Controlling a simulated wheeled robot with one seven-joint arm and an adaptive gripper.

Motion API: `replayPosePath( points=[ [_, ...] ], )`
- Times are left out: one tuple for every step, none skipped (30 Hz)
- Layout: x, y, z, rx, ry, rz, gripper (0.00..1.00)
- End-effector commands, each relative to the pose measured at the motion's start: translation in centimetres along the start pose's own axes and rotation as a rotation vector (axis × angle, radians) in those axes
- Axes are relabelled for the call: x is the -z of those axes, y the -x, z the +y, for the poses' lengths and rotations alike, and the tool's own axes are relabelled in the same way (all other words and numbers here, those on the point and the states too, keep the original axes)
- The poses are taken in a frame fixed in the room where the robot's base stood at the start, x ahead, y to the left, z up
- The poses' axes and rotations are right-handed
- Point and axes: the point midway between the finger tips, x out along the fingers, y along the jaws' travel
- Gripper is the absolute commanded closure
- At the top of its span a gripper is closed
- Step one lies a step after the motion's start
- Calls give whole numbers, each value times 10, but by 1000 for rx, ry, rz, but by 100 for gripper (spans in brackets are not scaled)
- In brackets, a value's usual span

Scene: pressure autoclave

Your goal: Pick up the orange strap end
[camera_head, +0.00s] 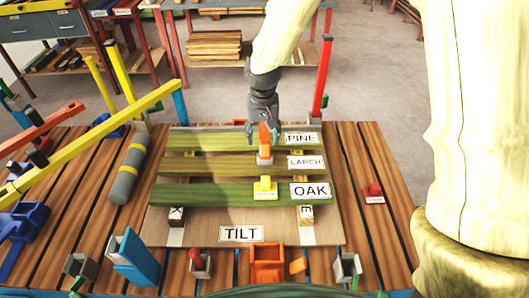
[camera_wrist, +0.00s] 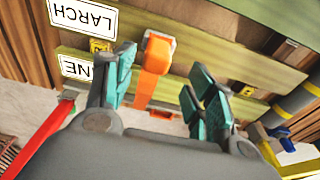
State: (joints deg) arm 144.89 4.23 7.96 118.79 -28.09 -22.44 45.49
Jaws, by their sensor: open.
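The orange strap end (camera_head: 264,140) stands at the middle of the green-brown boards, in a pale holder at the LARCH board. In the wrist view the orange strap end (camera_wrist: 156,55) lies between my two teal fingers, with an orange strap running down from it toward my palm. My gripper (camera_wrist: 160,78) is open and empty, one finger on each side of the strap with gaps to both. In the head view my gripper (camera_head: 262,124) comes down from the far side over the PINE board, and its fingertips are partly hidden by the strap.
Boards labelled PINE (camera_head: 301,139), LARCH (camera_head: 305,162) and OAK (camera_head: 310,191) lie across a TILT plate (camera_head: 195,232). A yellow clip (camera_head: 265,188) is in front. A red post (camera_head: 321,77) rises right of my arm; a yellow bar (camera_head: 95,140) spans the left.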

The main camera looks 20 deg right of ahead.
Motion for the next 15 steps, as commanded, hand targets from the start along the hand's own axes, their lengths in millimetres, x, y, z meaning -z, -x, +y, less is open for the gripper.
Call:
replayPosePath(
  points=[
    [0,-4,1,-1,1,-2,45],
    [-1,-6,1,-2,2,-3,45],
    [-1,-11,2,-1,3,-4,45],
    [-1,-15,3,-1,2,-4,45],
    [-2,-19,3,-1,2,-4,45],
    [-2,-23,4,-2,3,-4,45],
    [-2,-27,5,-1,3,-5,45],
    [-2,-31,5,-1,3,-4,45],
    [-2,-35,5,-1,3,-3,45],
    [-2,-38,5,-1,3,-3,45],
    [-2,-40,5,-1,3,-3,45],
    [-2,-43,5,-1,3,-3,45],
    [-2,-45,5,-1,3,-3,45],
    [-2,-46,5,0,3,-3,45],
    [-2,-47,5,0,2,-2,45]
  ],
)
